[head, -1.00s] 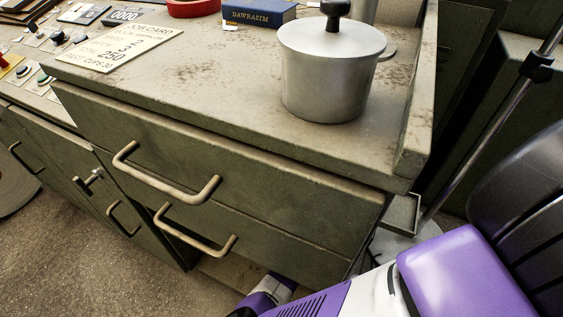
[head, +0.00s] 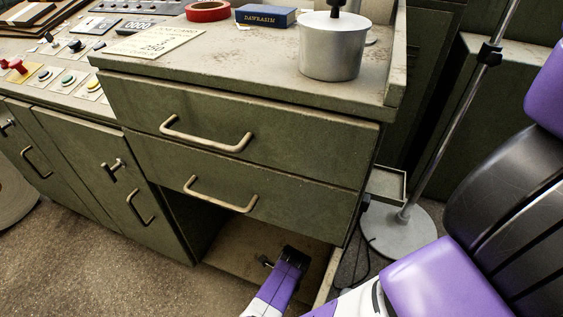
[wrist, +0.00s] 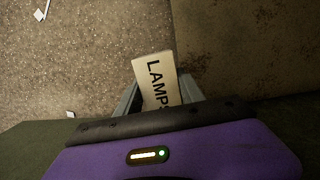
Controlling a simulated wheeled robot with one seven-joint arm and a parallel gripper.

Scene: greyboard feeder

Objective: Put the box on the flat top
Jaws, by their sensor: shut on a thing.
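A pale box (wrist: 156,80) with black LAMPS lettering is between the fingers of my gripper (wrist: 158,94) in the wrist view. My gripper is shut on it. In the head view, the dark end of my arm (head: 288,260) is low, in the open space beneath the drawers; the box cannot be made out there. The flat top (head: 235,57) is the worn grey-green surface above the two drawers, well above my gripper. A metal pot (head: 331,47) with a black knob stands at its right.
The flat top also bears a job card (head: 160,42), a blue book (head: 265,16) and a red tape roll (head: 208,11). Its middle is clear. Drawer handles (head: 205,136) stick out above my arm. A pole on a round base (head: 400,232) stands at right.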

